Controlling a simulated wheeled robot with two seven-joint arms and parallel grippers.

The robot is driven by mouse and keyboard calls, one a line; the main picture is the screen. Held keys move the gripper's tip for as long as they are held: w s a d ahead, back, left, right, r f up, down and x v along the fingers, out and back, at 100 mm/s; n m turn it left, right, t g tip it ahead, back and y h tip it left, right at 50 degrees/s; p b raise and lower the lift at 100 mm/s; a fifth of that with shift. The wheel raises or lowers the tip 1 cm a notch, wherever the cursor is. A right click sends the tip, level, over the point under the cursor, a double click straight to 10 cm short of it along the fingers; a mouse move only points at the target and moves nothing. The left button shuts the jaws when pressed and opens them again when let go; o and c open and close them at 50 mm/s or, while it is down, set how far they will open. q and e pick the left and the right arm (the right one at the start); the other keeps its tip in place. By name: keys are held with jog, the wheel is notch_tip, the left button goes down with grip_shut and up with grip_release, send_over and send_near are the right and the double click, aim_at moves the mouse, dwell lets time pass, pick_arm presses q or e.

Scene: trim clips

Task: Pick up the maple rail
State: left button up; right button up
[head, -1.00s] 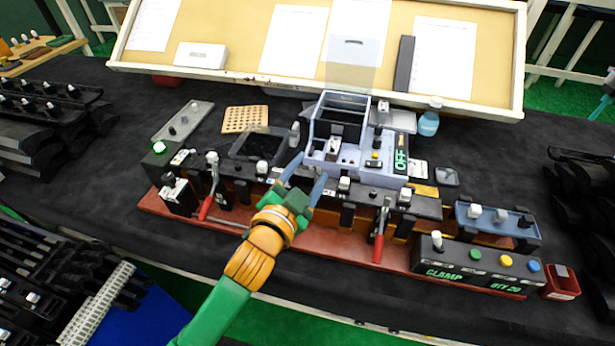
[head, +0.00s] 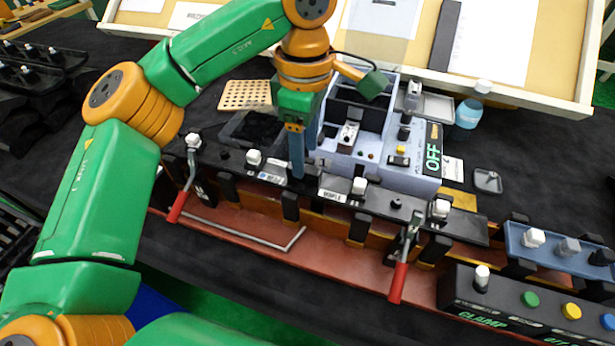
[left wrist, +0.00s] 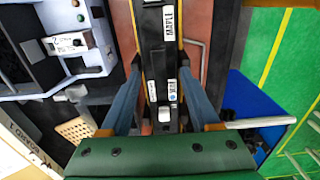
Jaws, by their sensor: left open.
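The maple rail (head: 310,190) is a long black bar with a white MAPLE label and white and black knobs. It lies along the back of a red-brown fixture (head: 240,218) on the dark table. My left gripper (head: 304,168) points straight down at the rail's middle, left of the MAPLE label. In the left wrist view the open blue fingers (left wrist: 160,85) stand on either side of the rail (left wrist: 152,50), with a visible gap to it. I cannot tell how far down the tips reach. My right gripper is not in view.
Red-handled clamps stand at the left (head: 178,205) and right (head: 398,280) of the fixture. A grey-blue box (head: 412,178) marked OFF is just behind the rail. A black CLAMP button panel (head: 500,306) is at the front right. A blue bottle (head: 470,112) stands behind.

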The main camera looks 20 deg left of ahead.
aim_at(307, 168)
pick_arm(q)
notch_tip(307, 168, down, 4)
jog(key=shift+f+p, duration=0.1)
jog(key=shift+p, duration=0.25)
jog(key=shift+d, duration=0.1)
grip_shut()
dwell(1.0)
